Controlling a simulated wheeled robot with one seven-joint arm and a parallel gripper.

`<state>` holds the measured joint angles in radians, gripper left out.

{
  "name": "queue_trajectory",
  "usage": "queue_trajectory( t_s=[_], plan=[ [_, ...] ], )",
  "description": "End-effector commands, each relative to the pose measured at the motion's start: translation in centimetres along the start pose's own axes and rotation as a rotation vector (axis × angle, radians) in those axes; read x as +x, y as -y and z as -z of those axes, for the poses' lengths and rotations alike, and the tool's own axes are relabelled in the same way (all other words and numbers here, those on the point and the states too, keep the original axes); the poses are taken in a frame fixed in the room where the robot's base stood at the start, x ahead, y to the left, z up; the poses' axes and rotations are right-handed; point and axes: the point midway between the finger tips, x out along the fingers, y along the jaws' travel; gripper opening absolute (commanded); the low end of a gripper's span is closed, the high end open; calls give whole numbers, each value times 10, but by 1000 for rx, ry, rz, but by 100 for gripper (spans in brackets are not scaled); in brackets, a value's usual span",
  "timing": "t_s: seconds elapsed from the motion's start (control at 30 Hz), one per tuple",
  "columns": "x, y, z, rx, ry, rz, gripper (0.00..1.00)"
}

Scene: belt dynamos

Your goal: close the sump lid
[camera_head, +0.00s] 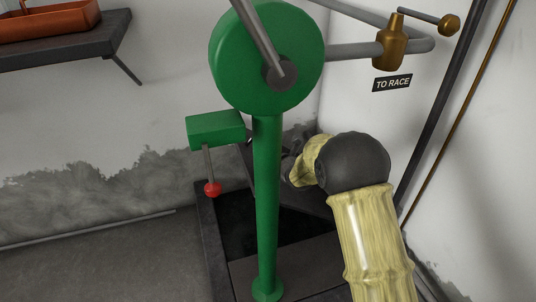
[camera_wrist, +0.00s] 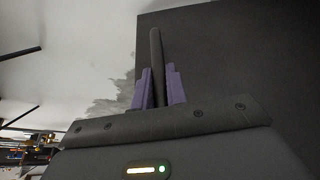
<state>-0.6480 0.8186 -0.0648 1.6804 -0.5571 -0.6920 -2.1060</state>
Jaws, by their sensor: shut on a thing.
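The sump is a dark open box (camera_head: 211,235) in the floor behind and around the foot of the green post; its inside shows black. My gripper (camera_wrist: 159,84) has purple fingers, shut on a thin dark upright bar (camera_wrist: 155,50), which looks like the handle of the sump lid. A large flat dark panel (camera_wrist: 235,60), likely the raised lid, fills the right of the wrist view. In the head view my arm hides the gripper, the bar and most of the lid, so its exact angle cannot be told.
A green post (camera_head: 267,200) with a large green wheel (camera_head: 240,60) stands in front of the sump. A green box (camera_head: 216,129) with a red-knobbed lever (camera_head: 212,188) juts left from it. A brass valve (camera_head: 391,45) and pipes are at the upper right. Floor at left is clear.

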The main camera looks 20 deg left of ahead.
Motion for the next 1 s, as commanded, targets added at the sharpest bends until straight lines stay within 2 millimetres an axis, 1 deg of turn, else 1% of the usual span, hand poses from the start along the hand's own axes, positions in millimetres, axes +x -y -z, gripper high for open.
queue_trajectory(
  t_s=[0.03,0.27,0.3,0.37,0.4,0.77,0.87,1.0],
  plan=[
    [0,2,8,0,-14,6,0],
    [-2,5,4,3,-11,9,0],
    [-2,5,4,3,-10,9,16],
    [-2,5,3,3,-9,9,28],
    [-2,5,3,3,-8,9,36],
    [-5,5,0,4,-3,8,36],
    [-11,2,0,3,-5,7,36],
    [-28,1,-1,3,-6,7,36]
  ],
)
